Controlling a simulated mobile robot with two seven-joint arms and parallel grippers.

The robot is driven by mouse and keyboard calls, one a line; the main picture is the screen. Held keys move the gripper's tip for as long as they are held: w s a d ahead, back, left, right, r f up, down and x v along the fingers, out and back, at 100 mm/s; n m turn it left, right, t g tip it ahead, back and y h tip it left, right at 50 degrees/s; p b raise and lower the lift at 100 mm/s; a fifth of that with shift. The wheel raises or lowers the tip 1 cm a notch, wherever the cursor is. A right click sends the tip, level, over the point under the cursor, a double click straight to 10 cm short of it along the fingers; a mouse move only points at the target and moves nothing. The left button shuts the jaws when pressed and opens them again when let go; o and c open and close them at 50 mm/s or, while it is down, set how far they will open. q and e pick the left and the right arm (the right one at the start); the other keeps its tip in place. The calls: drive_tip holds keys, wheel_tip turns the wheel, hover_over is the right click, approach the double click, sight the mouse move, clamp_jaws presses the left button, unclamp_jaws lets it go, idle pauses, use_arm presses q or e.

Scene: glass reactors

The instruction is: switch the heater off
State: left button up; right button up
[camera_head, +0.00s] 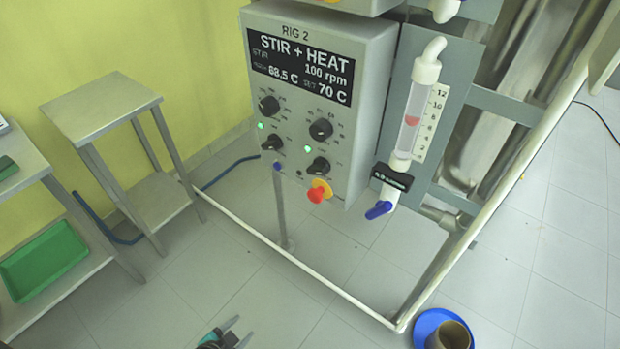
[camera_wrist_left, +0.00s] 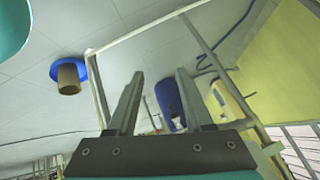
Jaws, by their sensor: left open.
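The RIG 2 control box (camera_head: 345,110) hangs on the frame at the upper middle. Its display (camera_head: 300,68) reads STIR + HEAT, 100 rpm, about 68.5 C and 70 C. Black knobs sit in two columns: upper left (camera_head: 269,106), lower left (camera_head: 271,143), upper right (camera_head: 320,129), lower right (camera_head: 319,166). A green lamp is lit in each column, left (camera_head: 260,125) and right (camera_head: 308,148). The knob labels are too small to read. My left gripper (camera_head: 228,326) is open and empty, low and well apart from the box; its fingers fill the wrist view (camera_wrist_left: 161,78).
A red stop button (camera_head: 317,192) protrudes below the knobs. A glass column (camera_head: 411,120) with a blue-handled valve (camera_head: 379,209) stands right of the box. A white rail (camera_head: 300,268) crosses below. A blue dish (camera_head: 424,325) holds a brown cup (camera_head: 452,337). A small steel table (camera_head: 100,105) stands left.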

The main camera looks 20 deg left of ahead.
use_arm(q)
drive_tip(key=w+r+m+t+h+b, duration=0.1)
drive_tip(key=w+r+m+t, duration=0.15)
drive_tip(key=w+r, duration=0.35)
drive_tip(key=w+r+m+t+h, duration=0.1)
drive_tip(key=w+r+m+t, duration=0.15)
drive_tip(key=r, duration=0.55)
drive_tip(key=m+t+h, duration=0.4)
drive_tip(key=m, duration=0.1)
approach(314, 173)
drive_tip(key=b+x, duration=0.3)
drive_tip(key=x, duration=0.4)
drive_tip(key=shift+w+d, duration=0.2)
drive_tip(key=shift+w, duration=0.55)
use_arm(e)
drive_tip(key=f, duration=0.1)
drive_tip(key=w+d+f, duration=0.1)
drive_tip(key=f, duration=0.1)
drive_tip(key=w+f, duration=0.1)
drive_tip(key=shift+d+f, duration=0.2)
drive_tip(key=shift+d, duration=0.1)
use_arm(q)
drive_tip(key=shift+c, duration=0.2)
drive_tip(key=c, duration=0.7)
clamp_jaws()
use_arm(e)
drive_tip(key=shift+s+a, duration=0.25)
drive_tip(key=shift+s, duration=0.25)
